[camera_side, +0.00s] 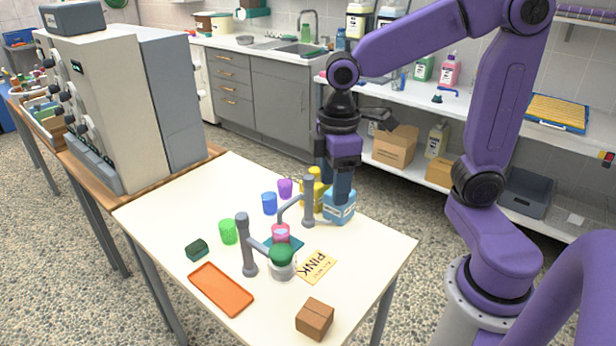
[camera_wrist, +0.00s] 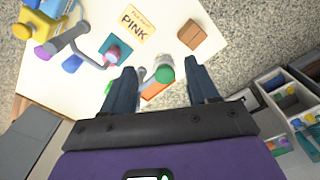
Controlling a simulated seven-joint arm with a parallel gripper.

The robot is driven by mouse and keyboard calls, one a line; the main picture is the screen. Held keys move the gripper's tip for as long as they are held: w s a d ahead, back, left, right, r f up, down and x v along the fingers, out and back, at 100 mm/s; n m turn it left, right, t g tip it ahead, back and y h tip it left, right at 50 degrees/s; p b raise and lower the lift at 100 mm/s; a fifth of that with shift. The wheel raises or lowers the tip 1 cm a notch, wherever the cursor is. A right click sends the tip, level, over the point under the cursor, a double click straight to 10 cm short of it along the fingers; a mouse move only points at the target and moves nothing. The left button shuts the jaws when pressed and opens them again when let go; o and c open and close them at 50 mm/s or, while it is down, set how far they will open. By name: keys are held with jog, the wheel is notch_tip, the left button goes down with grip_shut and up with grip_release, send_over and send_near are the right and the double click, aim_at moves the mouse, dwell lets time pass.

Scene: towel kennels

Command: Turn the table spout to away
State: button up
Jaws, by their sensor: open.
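Two grey spouts stand on the white table (camera_side: 175,208). The front spout (camera_side: 247,245) has an upright post and an arm reaching right toward a green rounded piece (camera_side: 282,254) over a pale cylinder. A pink cup (camera_side: 281,232) stands on a teal mat (camera_side: 297,243) between the posts. My gripper (camera_side: 335,190) is open and empty, fingers down. In the wrist view my gripper (camera_wrist: 162,72) appears on either side of the green piece; the height gap is unclear.
Green (camera_side: 228,232), blue (camera_side: 269,203) and purple cups (camera_side: 285,188) stand behind. A yellow container (camera_side: 318,182) and light blue box (camera_side: 341,212) are at the back right. An orange tray (camera_side: 220,289), PINK card (camera_side: 316,267) and brown box (camera_side: 314,319) lie in front.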

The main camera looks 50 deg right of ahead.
jog(key=w+d+r+m, duration=0.1)
jog(key=w+d, duration=0.2)
jog(key=w, duration=0.3)
jog(key=w+d+r, duration=0.1)
jog(key=w+d, duration=0.2)
jog(key=w, duration=0.2)
jog(key=r+m, duration=0.1)
send_over(309, 177)
notch_tip(309, 177, down, 17)
jog(key=shift+f, duration=0.2)
grip_shut()
